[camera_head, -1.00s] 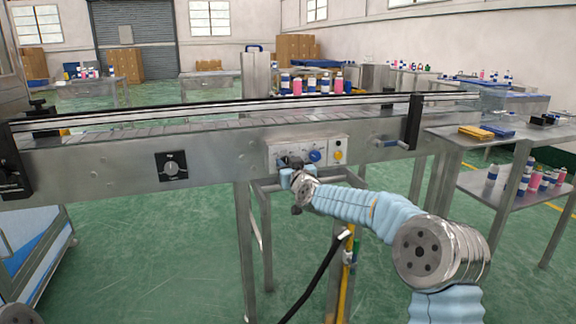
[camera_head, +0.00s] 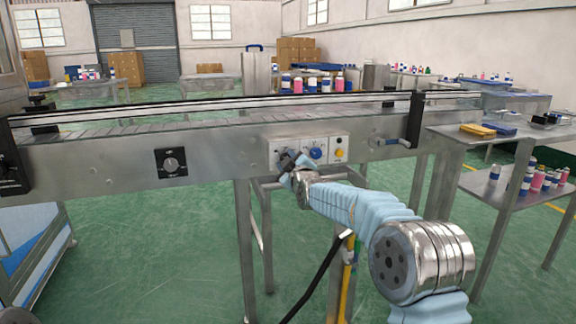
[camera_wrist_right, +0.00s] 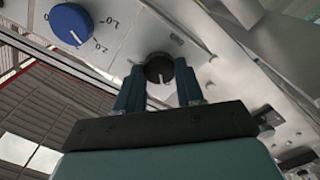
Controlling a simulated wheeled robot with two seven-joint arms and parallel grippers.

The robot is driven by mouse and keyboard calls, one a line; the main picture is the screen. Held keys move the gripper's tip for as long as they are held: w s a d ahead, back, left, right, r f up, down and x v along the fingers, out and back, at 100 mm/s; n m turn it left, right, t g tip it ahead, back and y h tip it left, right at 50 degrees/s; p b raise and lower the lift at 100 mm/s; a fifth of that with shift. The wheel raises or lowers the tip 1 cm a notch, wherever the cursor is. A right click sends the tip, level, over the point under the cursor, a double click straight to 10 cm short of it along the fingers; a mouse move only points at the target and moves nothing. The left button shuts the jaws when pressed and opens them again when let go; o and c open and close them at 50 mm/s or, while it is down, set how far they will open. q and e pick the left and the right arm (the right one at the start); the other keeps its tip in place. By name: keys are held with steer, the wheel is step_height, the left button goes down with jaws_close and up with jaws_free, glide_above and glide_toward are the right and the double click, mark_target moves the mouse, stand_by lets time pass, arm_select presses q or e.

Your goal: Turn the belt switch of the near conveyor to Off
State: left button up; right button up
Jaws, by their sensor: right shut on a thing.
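The near conveyor (camera_head: 215,160) crosses the head view, with a pale control panel (camera_head: 329,143) on its front side. My right gripper (camera_head: 287,160) is at the left end of this panel and hides much of what is there. In the right wrist view, a round black switch knob (camera_wrist_right: 159,66) with a light pointer line sits between the two dark fingers of my right gripper (camera_wrist_right: 159,80). The fingers are shut on the knob from both sides. The small label beside the knob is too small to read. My left gripper is not in view.
A blue dial (camera_head: 315,154) with numbers and a yellow button (camera_head: 339,154) sit right of the gripper on the panel.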

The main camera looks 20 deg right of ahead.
steer(key=shift+n, duration=0.5)
steer(key=o, duration=1)
steer(key=shift+o, duration=0.2)
steer(key=s+b, duration=0.2)
steer(key=s, duration=1.2)
steer(key=shift+d, duration=0.2)
steer(key=shift+w, duration=0.1)
